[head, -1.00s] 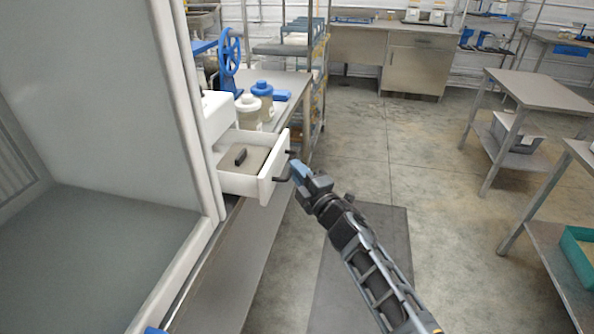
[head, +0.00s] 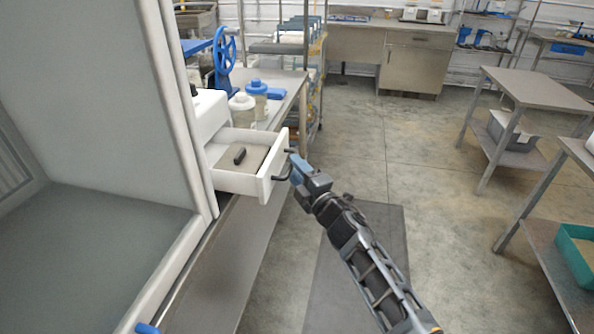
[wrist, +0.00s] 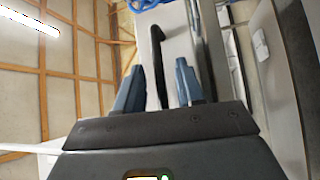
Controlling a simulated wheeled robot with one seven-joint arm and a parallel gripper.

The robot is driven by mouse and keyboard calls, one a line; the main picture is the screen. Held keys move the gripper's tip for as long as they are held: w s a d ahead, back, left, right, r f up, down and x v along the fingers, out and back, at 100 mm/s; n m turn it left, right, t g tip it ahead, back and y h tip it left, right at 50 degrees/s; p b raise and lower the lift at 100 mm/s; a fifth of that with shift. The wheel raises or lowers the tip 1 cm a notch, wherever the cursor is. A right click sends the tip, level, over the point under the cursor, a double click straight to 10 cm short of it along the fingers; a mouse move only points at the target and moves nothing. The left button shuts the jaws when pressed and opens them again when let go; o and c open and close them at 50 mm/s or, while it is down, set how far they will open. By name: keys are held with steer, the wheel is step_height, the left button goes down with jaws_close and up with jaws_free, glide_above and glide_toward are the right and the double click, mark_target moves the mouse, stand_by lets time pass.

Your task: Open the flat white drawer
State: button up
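The flat white drawer (head: 268,177) stands pulled out of its white housing (head: 209,112) on the left bench. A small dark block (head: 239,155) lies on the brownish-grey surface inside it. A black bar handle (head: 284,172) sits on the drawer's front. My gripper (head: 296,166) is at this handle, to the right of the drawer front. In the wrist view, the black handle (wrist: 158,68) runs between the two blue-grey fingers (wrist: 158,88). The fingers are apart, with visible gaps on both sides of the handle. Contact at the handle is hard to tell.
A large white-framed cabinet (head: 110,120) fills the left side. White jars with blue lids (head: 257,98) and a blue handwheel (head: 224,56) stand behind the drawer. The floor (head: 420,160) to the right is open, with a metal table (head: 535,88) beyond.

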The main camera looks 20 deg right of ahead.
steer(key=s+d+f+p, duration=0.1)
steer(key=s, duration=0.6)
steer(key=shift+s+p, duration=0.3)
steer(key=shift+s, duration=0.05)
steer(key=shift+f, duration=0.1)
steer(key=s+a+f+m+h, duration=0.15)
steer(key=s+m, duration=0.25)
steer(key=s, duration=0.5)
steer(key=s+a+f+m+g, duration=0.1)
steer(key=s+a+m, duration=0.2)
steer(key=s, duration=0.6)
steer(key=s+a+f+m+h, duration=0.1)
steer(key=s+a+m, duration=0.25)
steer(key=s, duration=0.65)
steer(key=s+d+r+m+g, duration=0.1)
steer(key=s+r+m, duration=0.3)
steer(key=s, duration=0.7)
steer(key=s+d+r+m+g, duration=0.2)
steer(key=s+r+m, duration=0.1)
steer(key=s+r, duration=0.5)
steer(key=s, duration=0.3)
steer(key=shift+d+m+g, duration=0.3)
steer(key=shift+d+m, duration=0.05)
steer(key=shift+d, duration=0.05)
